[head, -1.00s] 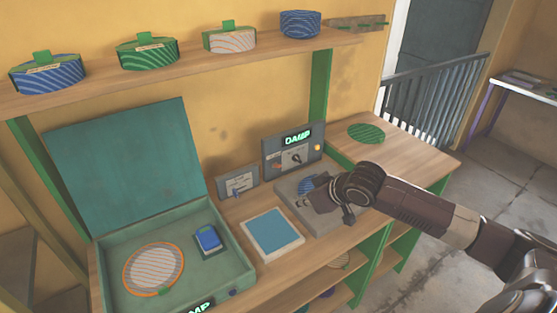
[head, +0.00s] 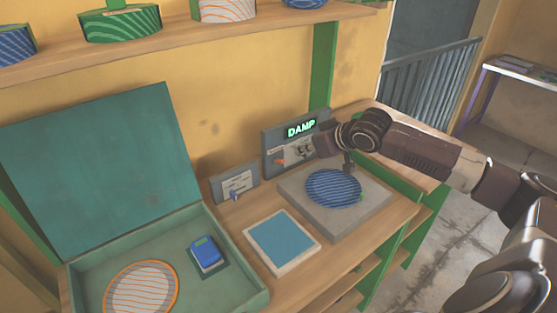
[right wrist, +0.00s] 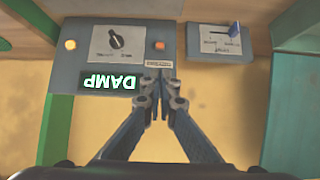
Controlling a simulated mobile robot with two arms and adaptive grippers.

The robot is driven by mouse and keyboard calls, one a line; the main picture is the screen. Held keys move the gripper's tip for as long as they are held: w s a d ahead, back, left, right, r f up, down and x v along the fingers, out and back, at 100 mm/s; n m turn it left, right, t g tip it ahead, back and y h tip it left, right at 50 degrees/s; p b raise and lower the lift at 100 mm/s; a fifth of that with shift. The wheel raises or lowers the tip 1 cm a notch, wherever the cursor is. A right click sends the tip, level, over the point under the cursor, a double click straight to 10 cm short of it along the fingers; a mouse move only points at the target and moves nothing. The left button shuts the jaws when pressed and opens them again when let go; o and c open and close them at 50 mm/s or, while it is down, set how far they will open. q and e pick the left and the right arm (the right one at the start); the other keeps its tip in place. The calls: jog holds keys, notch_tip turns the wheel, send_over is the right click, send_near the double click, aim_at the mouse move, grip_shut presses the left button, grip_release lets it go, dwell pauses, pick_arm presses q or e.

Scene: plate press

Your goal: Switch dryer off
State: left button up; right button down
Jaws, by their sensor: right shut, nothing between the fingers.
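The dryer's grey control panel (head: 272,142) stands at the back of the bench, with a lit green "DAMP" display (head: 300,129). In the right wrist view the panel (right wrist: 66,75) appears upside down, with a dark round knob (right wrist: 116,40), an orange button (right wrist: 159,46) and a yellow one (right wrist: 70,44). The orange button also shows in the head view (head: 280,161). My right gripper (head: 308,149) is shut and empty in front of the panel. In the wrist view its fingertips (right wrist: 158,72) lie near the orange button; contact cannot be told. My left gripper is not in view.
A blue striped disc (head: 333,188) lies on a grey slab (head: 365,214) below my right gripper. A smaller panel with a blue lever (head: 234,195) stands left of the dryer panel.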

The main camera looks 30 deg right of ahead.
aim_at(280, 161)
jog(key=p+x, duration=0.1)
jog(key=x, duration=1)
jog(key=shift+f+p, duration=0.3)
jog(key=shift+p, duration=0.1)
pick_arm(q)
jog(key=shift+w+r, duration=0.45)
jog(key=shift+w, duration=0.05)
pick_arm(e)
jog(key=shift+w, duration=0.1)
